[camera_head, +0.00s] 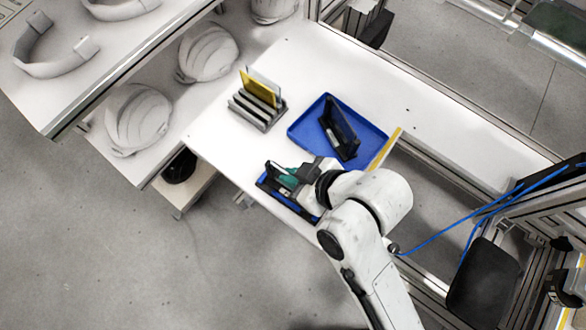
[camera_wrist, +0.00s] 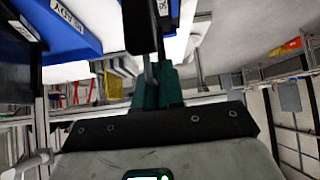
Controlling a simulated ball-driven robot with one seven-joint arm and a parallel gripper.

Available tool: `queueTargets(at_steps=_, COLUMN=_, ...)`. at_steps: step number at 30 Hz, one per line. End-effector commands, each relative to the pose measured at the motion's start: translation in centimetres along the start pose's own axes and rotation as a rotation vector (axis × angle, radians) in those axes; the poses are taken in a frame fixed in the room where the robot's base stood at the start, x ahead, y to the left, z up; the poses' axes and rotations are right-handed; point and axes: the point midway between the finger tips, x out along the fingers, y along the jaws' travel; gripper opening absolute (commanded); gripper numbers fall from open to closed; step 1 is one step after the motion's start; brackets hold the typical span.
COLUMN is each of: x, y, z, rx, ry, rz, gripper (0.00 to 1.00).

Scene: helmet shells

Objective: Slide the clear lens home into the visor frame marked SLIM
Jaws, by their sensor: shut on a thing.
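My gripper (camera_head: 289,178), with teal fingers, is low over the table's front edge. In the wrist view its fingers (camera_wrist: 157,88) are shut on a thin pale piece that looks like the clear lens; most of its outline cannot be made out. A dark visor frame (camera_head: 272,185) on a blue base lies right under the gripper, partly hidden by it. Whether the lens touches this frame cannot be told. A second black visor frame (camera_head: 342,128) stands tilted in a blue tray (camera_head: 305,127). A white label (camera_wrist: 68,15) shows in the wrist view, but no SLIM marking is readable.
A grey slotted rack (camera_head: 252,113) holds a yellow lens (camera_head: 258,89) and a pale pane behind it. White helmet shells (camera_head: 138,118) stand on the left-hand shelf. A yellow strip (camera_head: 386,148) edges the table beside my arm. White tabletop between rack and gripper is clear.

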Motion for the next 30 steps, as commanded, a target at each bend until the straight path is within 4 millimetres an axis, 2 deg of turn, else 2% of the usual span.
queueTargets(at_steps=1, x=0.1, y=0.0, z=0.1, rx=0.0, ry=0.0, rz=0.0, gripper=0.0)
queueTargets(at_steps=2, x=0.1, y=0.0, z=0.1, rx=0.0, ry=0.0, rz=0.0, gripper=0.11)
queueTargets(at_steps=10, x=0.0, y=0.0, z=0.0, rx=0.0, ry=0.0, rz=0.0, gripper=0.37)
queueTargets(at_steps=21, x=-0.6, y=0.0, z=0.1, rx=0.001, ry=0.0, rz=0.001, gripper=0.38)
queueTargets(at_steps=26, x=-3.0, y=0.0, z=0.1, rx=0.001, ry=0.001, rz=0.002, gripper=0.38)
queueTargets(at_steps=30, x=-6.2, y=0.1, z=0.1, rx=0.0, ry=0.002, rz=0.003, gripper=0.38)
